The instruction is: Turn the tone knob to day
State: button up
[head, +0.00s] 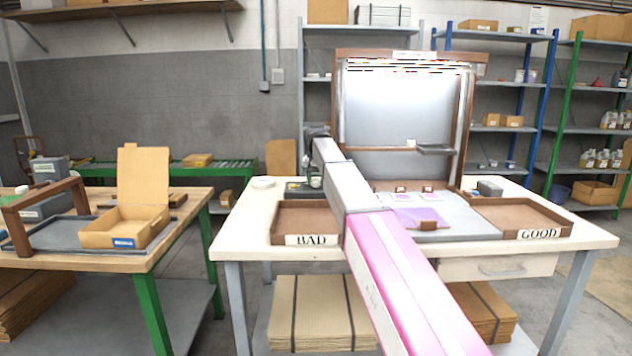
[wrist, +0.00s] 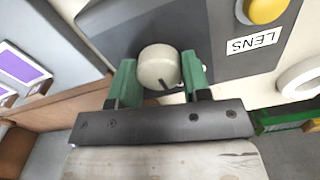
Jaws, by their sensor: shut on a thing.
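The tone knob (wrist: 155,64) is a round, off-white dial on a dark grey control box (wrist: 120,20). Its dark pointer line shows near its lower edge, aimed down and slightly right in the wrist view. My gripper (wrist: 159,72) has its green fingers on either side of the knob and is shut on it. No day mark or other tone lettering is readable; the fingers and palm cover part of the panel around the knob. In the head view the control box (head: 296,188) stands behind the BAD tray, and my arm hides part of that area.
A white ring (wrist: 300,80) lies near the box. The BAD tray (head: 311,240) and GOOD tray (head: 538,234) stand on the white table, with a lit booth (head: 400,110) behind.

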aim_at(316, 180)
dwell(0.3)
jog(key=o, duration=0.9)
notch_tip(316, 180, up, 11)
jog(key=shift+f, duration=0.1)
